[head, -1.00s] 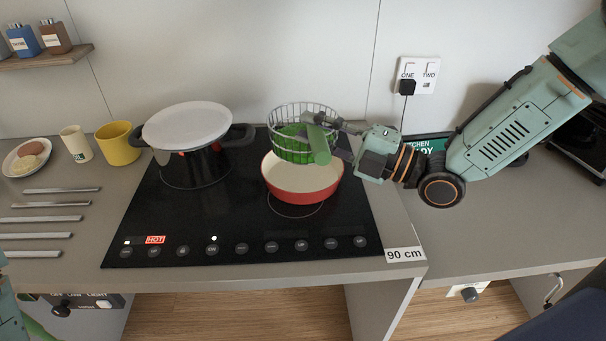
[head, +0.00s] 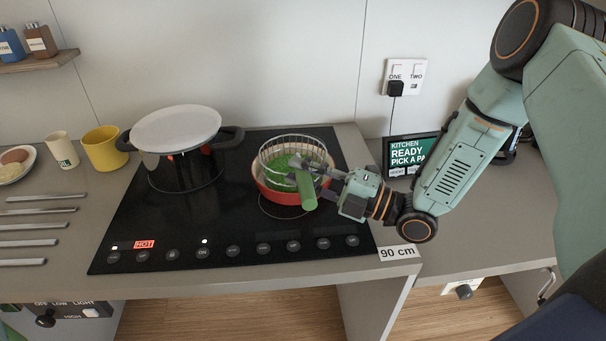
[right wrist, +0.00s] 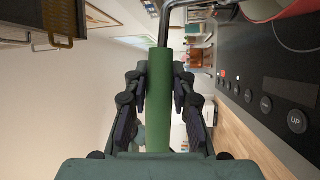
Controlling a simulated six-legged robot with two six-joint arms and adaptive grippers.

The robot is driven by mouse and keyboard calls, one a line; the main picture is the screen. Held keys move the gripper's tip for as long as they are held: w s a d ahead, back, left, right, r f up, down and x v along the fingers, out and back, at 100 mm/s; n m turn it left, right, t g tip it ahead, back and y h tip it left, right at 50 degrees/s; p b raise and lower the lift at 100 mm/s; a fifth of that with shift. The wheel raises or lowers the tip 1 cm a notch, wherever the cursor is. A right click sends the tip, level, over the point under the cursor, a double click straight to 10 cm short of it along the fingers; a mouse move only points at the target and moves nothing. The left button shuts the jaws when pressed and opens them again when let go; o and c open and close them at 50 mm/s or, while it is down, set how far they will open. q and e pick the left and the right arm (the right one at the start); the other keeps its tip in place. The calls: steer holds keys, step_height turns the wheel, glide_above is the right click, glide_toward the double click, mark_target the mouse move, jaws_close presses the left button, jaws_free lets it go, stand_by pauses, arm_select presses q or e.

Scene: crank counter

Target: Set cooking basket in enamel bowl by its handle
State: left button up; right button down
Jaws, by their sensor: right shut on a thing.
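The wire cooking basket (head: 290,143), with green inside it, sits low within the rim of the red enamel bowl (head: 277,196). Its wire rim stands above the bowl's rim at the back. I cannot tell whether its base touches the bowl's floor. The green handle (head: 306,192) sticks out over the bowl's front right. My right gripper (head: 318,182) is shut on this handle, coming from the right. In the right wrist view the handle (right wrist: 158,105) lies between the two fingers, and part of the bowl (right wrist: 298,8) shows at the top. My left gripper is out of view.
The bowl stands on the right of the black hob (head: 150,225), which shows a HOT label. A black pot (head: 185,172) with a white lid is to its left. A yellow mug (head: 104,150) and metal bars lie further left. A kitchen screen (head: 408,155) stands behind my arm.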

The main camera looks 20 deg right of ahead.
steer(key=c, duration=1.5)
jaws_free()
steer(key=shift+f, duration=0.15)
steer(key=o, duration=0.4)
steer(key=shift+w+d, duration=0.1)
steer(key=shift+s+d, duration=0.4)
steer(key=p+v, duration=0.3)
steer(key=v, duration=0.8)
steer(key=shift+a, duration=0.1)
